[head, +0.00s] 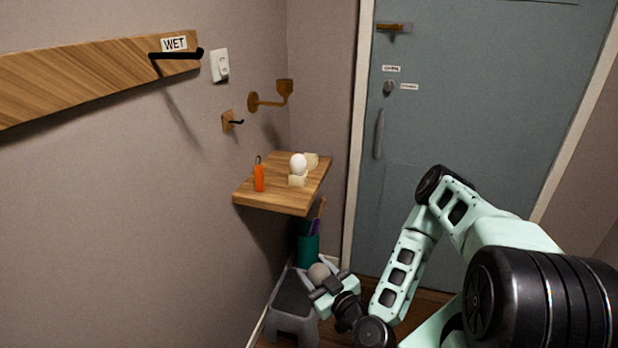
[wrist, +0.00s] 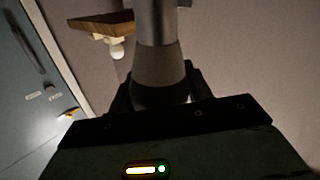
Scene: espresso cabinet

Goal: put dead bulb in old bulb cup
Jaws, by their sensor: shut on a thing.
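My gripper (head: 325,278) is low in front of the wall, below and in front of the wooden shelf, above a grey stool. It is shut on a grey, dull bulb (head: 318,271). In the wrist view the held bulb (wrist: 158,65) shows close up between the fingers. On the shelf a white bulb (head: 298,162) stands in a small cream holder (head: 297,181). A second cream holder or cup (head: 312,160) is behind it, partly hidden; I cannot tell whether it is the old bulb cup or whether it is empty.
The wooden shelf (head: 275,201) also bears an orange tool (head: 259,178). An empty brass wall sconce (head: 285,88) is above it. A teal bin (head: 308,245) stands under the shelf, near the grey stool (head: 291,299). A blue-grey door (head: 470,110) is at the right.

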